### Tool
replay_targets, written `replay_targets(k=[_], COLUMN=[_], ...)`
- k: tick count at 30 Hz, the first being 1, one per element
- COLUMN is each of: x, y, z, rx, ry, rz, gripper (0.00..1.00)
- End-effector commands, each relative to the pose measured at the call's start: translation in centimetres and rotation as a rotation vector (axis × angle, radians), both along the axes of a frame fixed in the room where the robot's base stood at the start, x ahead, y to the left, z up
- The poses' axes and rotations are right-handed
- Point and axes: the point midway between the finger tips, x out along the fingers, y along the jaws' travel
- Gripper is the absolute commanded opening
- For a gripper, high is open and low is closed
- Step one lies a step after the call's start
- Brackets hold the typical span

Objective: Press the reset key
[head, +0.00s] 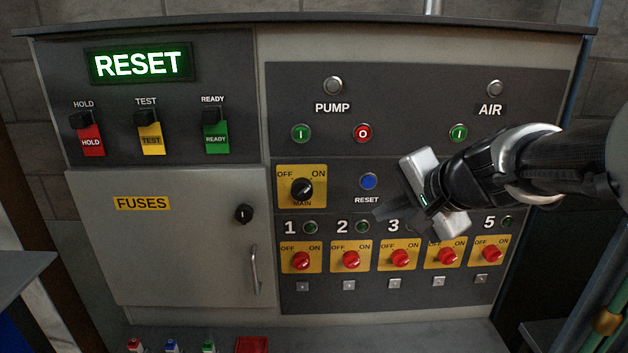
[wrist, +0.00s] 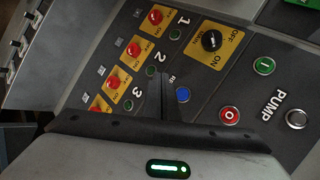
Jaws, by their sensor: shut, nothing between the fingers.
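The reset key is a round blue button (head: 369,181) above the label RESET on the dark control panel. It also shows in the wrist view as a blue button (wrist: 183,95). My gripper (head: 378,213) is shut and empty, reaching in from the right. In the head view its fingertips appear just below and right of the RESET label. In the wrist view the dark fingers (wrist: 163,92) appear close beside the blue button, covering part of its label. I cannot tell the gap to the panel. A green-lit display (head: 138,65) reads RESET.
The black MAIN switch (head: 302,190) is left of the button. The red pump button (head: 362,132) is above it. Several red rotary switches (head: 351,259) line the panel below. The fuse door (head: 190,240) is shut. Several small objects (head: 171,346) stand at the bottom edge.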

Motion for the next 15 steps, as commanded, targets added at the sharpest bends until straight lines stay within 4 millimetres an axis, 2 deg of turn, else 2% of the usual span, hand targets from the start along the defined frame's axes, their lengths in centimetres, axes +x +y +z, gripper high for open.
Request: replay_targets(k=[7, 15], x=[1.2, 5.0], y=[0.0, 0.0], z=[0.0, 0.1], rx=[-0.001, -0.001], ry=[0.002, 0.003], rz=[0.002, 0.002], gripper=[0.0, 0.0])
